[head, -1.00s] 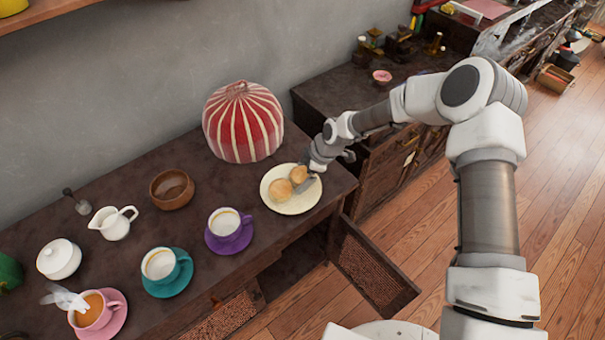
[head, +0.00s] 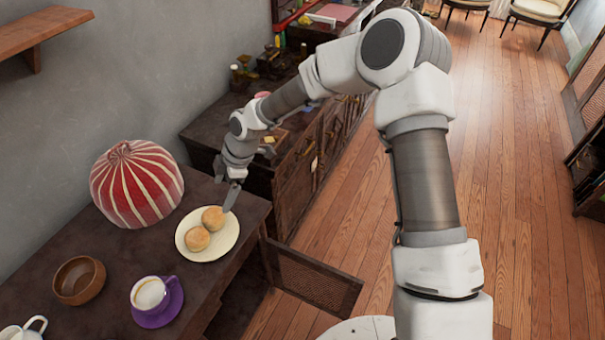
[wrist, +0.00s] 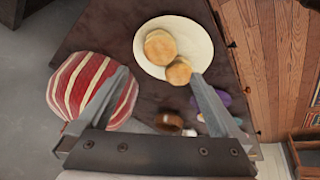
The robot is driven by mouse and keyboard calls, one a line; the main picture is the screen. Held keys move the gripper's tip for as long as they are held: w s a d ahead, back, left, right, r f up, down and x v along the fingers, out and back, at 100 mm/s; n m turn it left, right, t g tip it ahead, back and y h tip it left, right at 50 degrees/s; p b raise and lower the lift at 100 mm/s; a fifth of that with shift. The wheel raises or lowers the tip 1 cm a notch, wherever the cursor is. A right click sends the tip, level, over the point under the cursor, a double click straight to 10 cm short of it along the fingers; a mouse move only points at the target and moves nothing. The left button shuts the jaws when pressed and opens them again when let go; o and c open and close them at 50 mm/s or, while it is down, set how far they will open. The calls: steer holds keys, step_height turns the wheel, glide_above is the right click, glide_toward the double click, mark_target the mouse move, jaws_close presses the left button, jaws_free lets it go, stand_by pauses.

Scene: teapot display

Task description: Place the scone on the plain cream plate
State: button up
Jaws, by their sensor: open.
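The plain cream plate (head: 230,245) lies near the right end of the dark sideboard. Two golden scones rest on it side by side: one scone (head: 214,218) towards the back right, the other scone (head: 197,239) towards the front left. My gripper (head: 229,184) is open and empty, above the plate's back edge, close to the back-right scone. In the wrist view, the plate (wrist: 200,35) shows at the top with one scone (wrist: 159,47) and the other scone (wrist: 178,71) near the right finger. The open fingers (wrist: 158,78) hold nothing.
A red-and-white striped tea cosy (head: 137,183) stands close behind and left of the plate. A brown bowl (head: 79,280) and a purple cup and saucer (head: 157,300) stand at front left. An open door (head: 312,278) juts out below the sideboard.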

steer(key=s+d+r+m+t+h, duration=0.25)
steer(key=d+r+m, duration=0.25)
steer(key=d+r, duration=0.55)
steer(key=s+d+r+m+t+h, duration=0.1)
steer(key=s+d+r+m+h, duration=0.15)
steer(key=d+r+m, duration=0.6)
steer(key=s+d+r+m+t, duration=0.1)
steer(key=s+d+r+m, duration=0.3)
steer(key=s+d, duration=0.3)
steer(key=s+d+r+m+t, duration=0.1)
steer(key=s+d+r+m, duration=0.4)
steer(key=s+d, duration=0.2)
steer(key=s, duration=0.2)
steer(key=shift+s, duration=0.4)
